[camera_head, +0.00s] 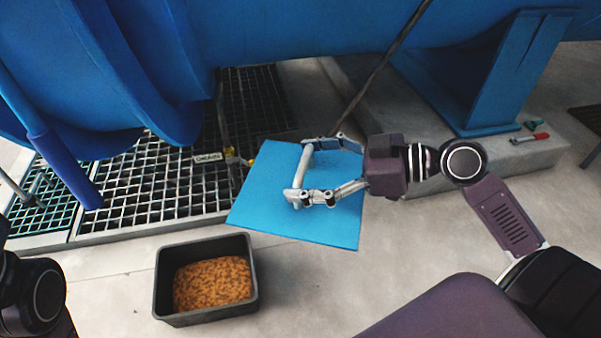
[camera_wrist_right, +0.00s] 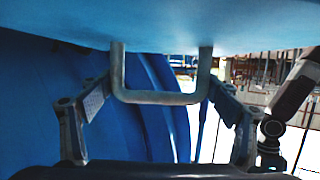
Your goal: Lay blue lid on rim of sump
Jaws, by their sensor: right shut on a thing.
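The blue lid (camera_head: 255,205) is a flat, square-looking panel with a pale metal bar handle (camera_head: 302,163) on its upper face. My right gripper (camera_head: 299,172) is shut on this handle and holds the lid, somewhat tilted. In the right wrist view the U-shaped handle (camera_wrist_right: 155,97) sits between the fingers, with the lid's blue face (camera_wrist_right: 165,25) across the top. A dark rectangular open tub (camera_head: 200,318), possibly the sump, stands on the floor left of and nearer than the lid. Brown granular material (camera_head: 212,284) lies in it. My left gripper is out of view.
Metal floor grating (camera_head: 140,192) with a small label (camera_head: 207,157) lies behind the tub. The large blue vessel (camera_head: 290,25) and its support foot (camera_head: 500,75) stand behind the lid. A dark slanting rod (camera_head: 385,62) rises behind it. Bare floor (camera_head: 300,290) lies right of the tub.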

